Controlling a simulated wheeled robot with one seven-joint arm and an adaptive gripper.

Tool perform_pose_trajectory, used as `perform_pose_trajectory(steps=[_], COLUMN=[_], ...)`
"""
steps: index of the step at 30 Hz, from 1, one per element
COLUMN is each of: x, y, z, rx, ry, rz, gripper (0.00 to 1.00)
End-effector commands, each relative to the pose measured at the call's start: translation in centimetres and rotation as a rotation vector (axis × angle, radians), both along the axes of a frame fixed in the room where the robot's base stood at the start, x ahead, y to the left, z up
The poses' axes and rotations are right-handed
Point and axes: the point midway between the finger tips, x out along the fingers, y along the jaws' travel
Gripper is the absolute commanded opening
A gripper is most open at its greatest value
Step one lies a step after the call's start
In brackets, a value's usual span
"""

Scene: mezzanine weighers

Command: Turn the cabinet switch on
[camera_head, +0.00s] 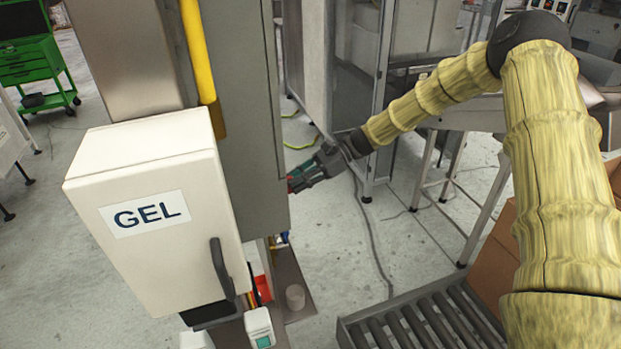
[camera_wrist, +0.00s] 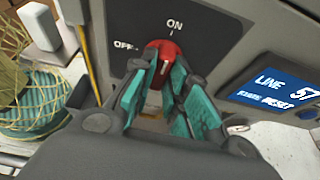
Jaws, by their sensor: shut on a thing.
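The cabinet switch is a red rotary knob (camera_wrist: 163,52) with a white line, on a dark plate (camera_wrist: 205,30) marked ON above it and OFF to its left. The line looks near upright in the wrist view; its exact setting is hard to tell. My gripper (camera_wrist: 168,88) has its teal finger pads on either side of the knob and is shut on it. In the head view my gripper (camera_head: 312,172) reaches the right side of the grey cabinet (camera_head: 250,110), which hides the switch there.
A blue display (camera_wrist: 278,90) reading LINE 57 is right of the switch. A white GEL box (camera_head: 165,255) with a dark handle is fixed before the cabinet, near a yellow pipe (camera_head: 197,50). A roller conveyor (camera_head: 420,325) stands at the lower right. Cables cross the floor.

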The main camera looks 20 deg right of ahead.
Motion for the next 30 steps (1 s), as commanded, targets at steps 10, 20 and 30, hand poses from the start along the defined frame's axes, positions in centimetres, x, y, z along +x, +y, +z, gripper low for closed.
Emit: perform_pose_trajectory(steps=[10, 20, 30], x=[0.0, 0.0, 0.1], y=[0.4, -0.1, -1.7], z=[0.2, 0.1, -0.1], rx=[0.003, 0.003, 0.021], ry=[0.008, 0.006, 0.005], rz=[0.002, -0.001, 0.000], gripper=[0.00, 0.38, 0.38])
